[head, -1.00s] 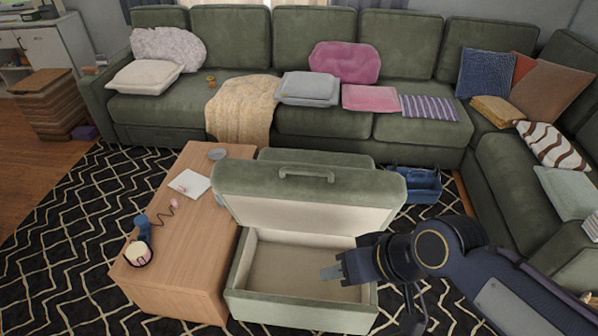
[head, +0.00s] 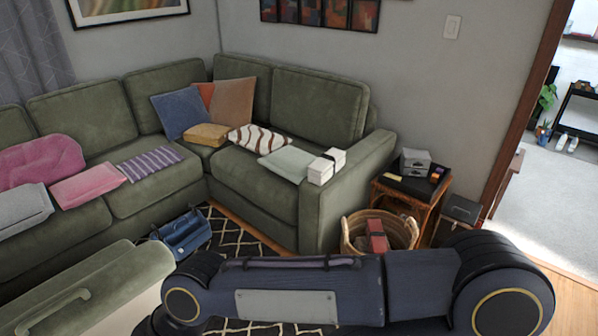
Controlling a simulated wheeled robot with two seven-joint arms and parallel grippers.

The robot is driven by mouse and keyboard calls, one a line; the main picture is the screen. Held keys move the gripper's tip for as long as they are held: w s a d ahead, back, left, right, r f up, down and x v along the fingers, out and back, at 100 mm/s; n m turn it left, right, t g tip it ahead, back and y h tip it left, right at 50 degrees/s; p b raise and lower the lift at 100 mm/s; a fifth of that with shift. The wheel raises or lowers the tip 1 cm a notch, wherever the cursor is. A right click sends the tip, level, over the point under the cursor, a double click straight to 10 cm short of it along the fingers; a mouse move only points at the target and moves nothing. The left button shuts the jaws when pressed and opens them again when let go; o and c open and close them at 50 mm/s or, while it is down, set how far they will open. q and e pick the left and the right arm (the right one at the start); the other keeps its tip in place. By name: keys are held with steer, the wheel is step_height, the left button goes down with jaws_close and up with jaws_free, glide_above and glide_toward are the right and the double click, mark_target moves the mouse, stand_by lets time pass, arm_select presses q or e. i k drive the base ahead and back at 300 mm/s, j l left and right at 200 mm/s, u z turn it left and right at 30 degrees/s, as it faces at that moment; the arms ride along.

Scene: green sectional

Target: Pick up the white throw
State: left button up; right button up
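I cannot clearly make out a plain white throw in this head view. A white piece with brown stripes (head: 257,139) lies on the right section of the green sofa; I cannot tell whether it is a throw or a cushion. A pale grey-green folded piece (head: 285,163) lies just in front of it. My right arm crosses the bottom of the view, and its gripper is out of sight. My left gripper is not in view either.
The green storage ottoman (head: 88,285) stands at lower left. A blue bag (head: 182,235) sits on the patterned rug. White boxes (head: 327,165) rest by the sofa arm. A wicker basket (head: 354,232) and side table (head: 410,187) stand beside the sofa. A doorway opens at right.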

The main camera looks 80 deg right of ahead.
mark_target(330, 163)
steer(key=z, duration=2.9)
steer(key=i+u, duration=0.1)
steer(key=u, duration=0.3)
steer(key=i+l+u, duration=0.8)
steer(key=i, duration=0.2)
steer(key=i+l, duration=0.5)
steer(key=i+l+u, duration=0.1)
steer(key=i+l, duration=0.4)
steer(key=l, duration=0.15)
steer(key=i+l, duration=0.5)
steer(key=l+u, duration=0.05)
steer(key=l, duration=0.05)
